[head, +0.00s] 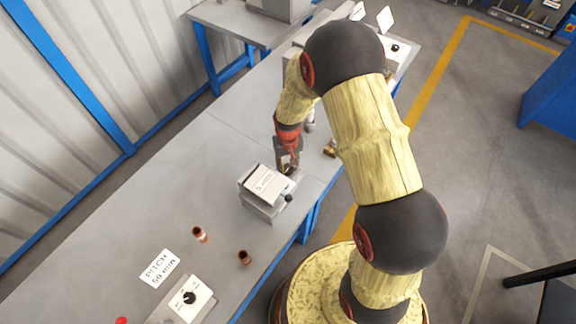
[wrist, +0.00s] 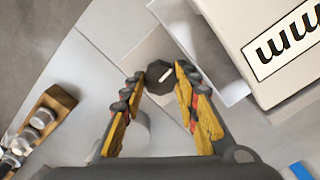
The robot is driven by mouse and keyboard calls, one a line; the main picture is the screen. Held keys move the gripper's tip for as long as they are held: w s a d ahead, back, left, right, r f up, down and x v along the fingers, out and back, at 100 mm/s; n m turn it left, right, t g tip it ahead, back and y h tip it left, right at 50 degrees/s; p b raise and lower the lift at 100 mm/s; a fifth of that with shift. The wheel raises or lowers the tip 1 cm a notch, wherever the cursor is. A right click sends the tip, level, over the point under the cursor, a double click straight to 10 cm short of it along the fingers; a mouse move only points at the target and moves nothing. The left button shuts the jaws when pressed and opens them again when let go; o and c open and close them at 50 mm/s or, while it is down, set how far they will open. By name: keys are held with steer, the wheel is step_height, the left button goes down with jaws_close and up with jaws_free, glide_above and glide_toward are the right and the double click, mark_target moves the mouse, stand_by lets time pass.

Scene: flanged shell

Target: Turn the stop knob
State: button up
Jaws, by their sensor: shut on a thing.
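The stop knob (wrist: 160,77), dark and many-sided with a white pointer line, sits between my fingertips in the wrist view. My gripper (wrist: 158,84), with yellow and black fingers, is shut on it, one finger on each side. The pointer slants in the picture. In the head view my gripper (head: 288,167) reaches down just behind the pale box with a sloped, labelled top (head: 266,184); the gripped knob cannot be made out there. The box's labelled face (wrist: 282,48) fills the upper right of the wrist view.
A black ball knob (head: 289,198) is at the box's front right. Two copper-coloured cups (head: 200,234) (head: 244,257), a pitch sign (head: 159,267) and a dial panel (head: 189,297) stand nearer. A wooden block with metal pieces (wrist: 42,115) is at left in the wrist view. The bench's left side is clear.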

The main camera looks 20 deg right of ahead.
mark_target(288, 168)
stand_by(0.3)
steer(key=o, duration=0.9)
steer(key=shift+c, duration=0.2)
step_height(288, 168, up, 12)
stand_by(0.3)
